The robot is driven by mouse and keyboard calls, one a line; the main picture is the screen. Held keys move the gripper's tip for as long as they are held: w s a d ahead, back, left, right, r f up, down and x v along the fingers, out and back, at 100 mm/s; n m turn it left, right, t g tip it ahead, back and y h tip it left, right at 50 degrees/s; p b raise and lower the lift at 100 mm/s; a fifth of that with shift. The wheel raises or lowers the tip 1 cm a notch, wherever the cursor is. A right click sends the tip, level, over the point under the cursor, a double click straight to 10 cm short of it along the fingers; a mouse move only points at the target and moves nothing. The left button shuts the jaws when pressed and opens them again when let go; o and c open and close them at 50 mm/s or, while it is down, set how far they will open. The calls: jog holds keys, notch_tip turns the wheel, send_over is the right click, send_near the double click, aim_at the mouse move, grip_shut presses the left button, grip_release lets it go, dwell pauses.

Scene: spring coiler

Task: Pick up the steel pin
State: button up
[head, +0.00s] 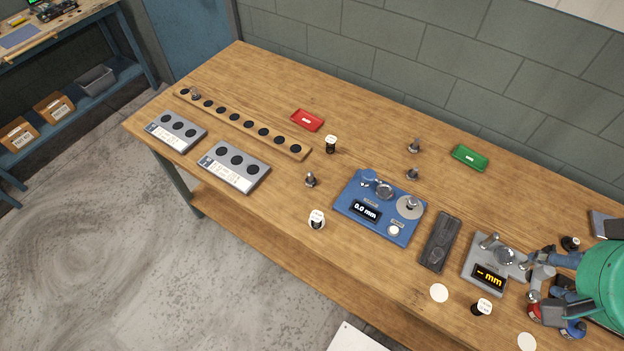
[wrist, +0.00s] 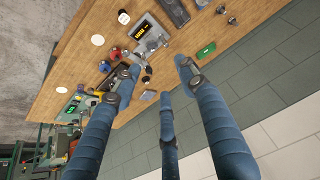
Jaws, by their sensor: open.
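Several small grey metal pieces stand upright on the wooden bench in the head view. One (head: 310,180) is left of the blue gauge, and two more, a taller one (head: 414,146) and a shorter one (head: 412,174), are behind it. Another grey piece (head: 195,94) is at the far end of the wooden rack. I cannot tell which is the steel pin. My gripper (head: 535,273) is at the right end of the bench beside the grey gauge. In the wrist view my gripper (wrist: 158,79) has its blue fingers spread, with nothing seen between them.
The blue gauge (head: 350,214) reads 0.0 mm. A red tray (head: 307,120), a green tray (head: 470,158), a holed wooden rack (head: 230,118) and white-topped containers (head: 317,219) occupy the bench.

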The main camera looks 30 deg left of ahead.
dwell(0.3)
jog(key=w+a+r+n+g, duration=0.1)
jog(key=w+a+n+g, duration=0.1)
jog(key=w+a+n, duration=0.9)
jog(key=w+a+f+n+g+p, duration=0.1)
jog(key=w+a+f+n, duration=0.1)
jog(key=w+a+n, duration=0.4)
jog(key=w+a+f+n+g, duration=0.1)
jog(key=w+a+f+n, duration=0.15)
jog(key=a, duration=0.55)
jog(key=n+g+h+p, duration=0.1)
jog(key=n+g, duration=0.1)
jog(key=n, duration=1.5)
send_over(310, 173)
jog(key=a, duration=0.1)
notch_tip(310, 173, down, 22)
jog(key=f, duration=0.1)
jog(key=shift+r, duration=0.25)
jog(key=shift+d+f+b, duration=0.15)
jog(key=shift+f+b, duration=0.05)
jog(key=shift+f, duration=1.95)
jog(key=shift+d+f+b, duration=0.15)
jog(key=shift+f+b, duration=0.05)
jog(key=shift+f, duration=1.95)
